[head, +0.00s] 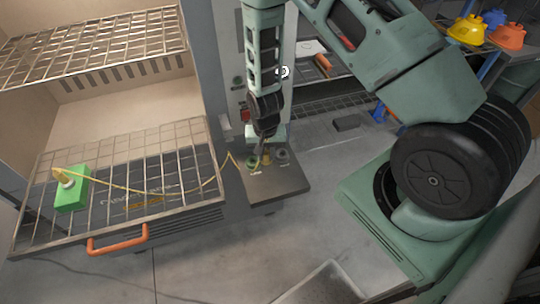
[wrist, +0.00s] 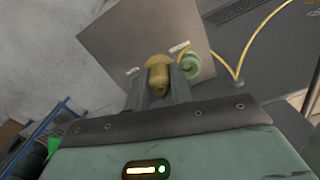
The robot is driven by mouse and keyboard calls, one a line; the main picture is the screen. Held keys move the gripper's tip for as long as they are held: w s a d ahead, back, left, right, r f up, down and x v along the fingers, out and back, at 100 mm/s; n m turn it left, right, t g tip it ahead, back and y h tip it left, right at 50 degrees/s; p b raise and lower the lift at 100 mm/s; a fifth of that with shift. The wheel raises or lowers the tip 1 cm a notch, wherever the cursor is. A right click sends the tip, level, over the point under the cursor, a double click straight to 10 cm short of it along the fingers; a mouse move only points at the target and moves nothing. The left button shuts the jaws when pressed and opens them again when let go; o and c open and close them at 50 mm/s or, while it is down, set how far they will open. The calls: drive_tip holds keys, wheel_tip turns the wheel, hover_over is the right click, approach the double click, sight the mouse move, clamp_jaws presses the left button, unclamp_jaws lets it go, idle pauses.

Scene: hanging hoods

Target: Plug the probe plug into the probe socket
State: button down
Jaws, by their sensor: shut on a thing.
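My gripper (wrist: 158,92) is shut on the yellow probe plug (wrist: 158,77), which shows between the two fingers in the wrist view. A yellow round collar, which looks like the probe socket (wrist: 155,60), lies directly beyond the plug. I cannot tell whether the plug is above it, touching it or inside it. In the head view my gripper (head: 264,145) points down at the small grey shelf (head: 285,182), close over a yellow fitting. The thin yellow cable (head: 150,192) runs from a green block (head: 72,190) across the wire rack to the shelf.
A green ring-shaped socket (wrist: 190,66) sits beside the yellow one, with small white labels nearby. The wire rack (head: 140,165) with an orange handle (head: 117,241) is to the left.

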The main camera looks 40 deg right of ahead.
drive_tip(key=w+a+f+b, duration=0.1)
drive_tip(key=w, duration=0.5)
drive_tip(key=shift+a+b, duration=0.3)
idle(0.4)
